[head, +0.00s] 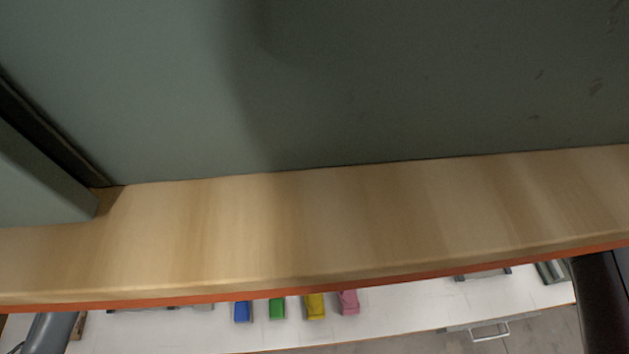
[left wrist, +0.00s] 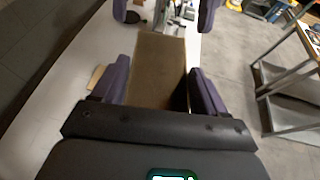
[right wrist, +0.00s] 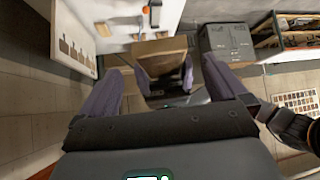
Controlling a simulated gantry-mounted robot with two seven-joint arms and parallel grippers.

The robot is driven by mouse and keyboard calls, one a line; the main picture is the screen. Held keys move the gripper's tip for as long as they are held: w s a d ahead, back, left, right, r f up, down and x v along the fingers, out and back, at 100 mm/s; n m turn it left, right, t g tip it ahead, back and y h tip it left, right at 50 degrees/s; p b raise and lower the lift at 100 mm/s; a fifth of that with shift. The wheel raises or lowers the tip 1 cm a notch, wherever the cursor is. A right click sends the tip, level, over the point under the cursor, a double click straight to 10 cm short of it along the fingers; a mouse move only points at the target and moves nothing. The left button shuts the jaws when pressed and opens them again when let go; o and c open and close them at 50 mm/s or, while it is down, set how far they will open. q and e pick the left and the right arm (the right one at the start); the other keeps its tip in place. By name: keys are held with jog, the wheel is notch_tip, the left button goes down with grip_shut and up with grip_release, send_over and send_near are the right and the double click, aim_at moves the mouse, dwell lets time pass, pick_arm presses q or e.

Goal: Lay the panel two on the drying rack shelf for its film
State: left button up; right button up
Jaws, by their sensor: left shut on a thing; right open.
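My left gripper (left wrist: 160,68) is shut on a flat brown panel (left wrist: 158,85), which sticks out ahead between the purple fingers in the left wrist view. I cannot read any number on the panel. My right gripper (right wrist: 160,66) is open, with nothing between its purple fingertips. Beyond it in the right wrist view is a brown board (right wrist: 161,52), with dark gripper-like parts below it; it looks like the same panel. Neither gripper shows in the head view. I cannot identify the drying rack shelf for certain.
A pale wooden board with an orange edge (head: 330,215) fills much of the head view, close against a grey-green surface (head: 400,80). Below, a white table (head: 410,306) holds blue, green, yellow and pink blocks (head: 348,302). A grey box (right wrist: 226,43) and shelving (right wrist: 290,40) stand to the right.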

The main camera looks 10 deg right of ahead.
jog(key=shift+x, duration=1.5)
jog(key=shift+c, duration=0.5)
jog(key=c, duration=1)
pick_arm(q)
jog(key=o, duration=1.2)
pick_arm(e)
jog(key=shift+c, duration=0.3)
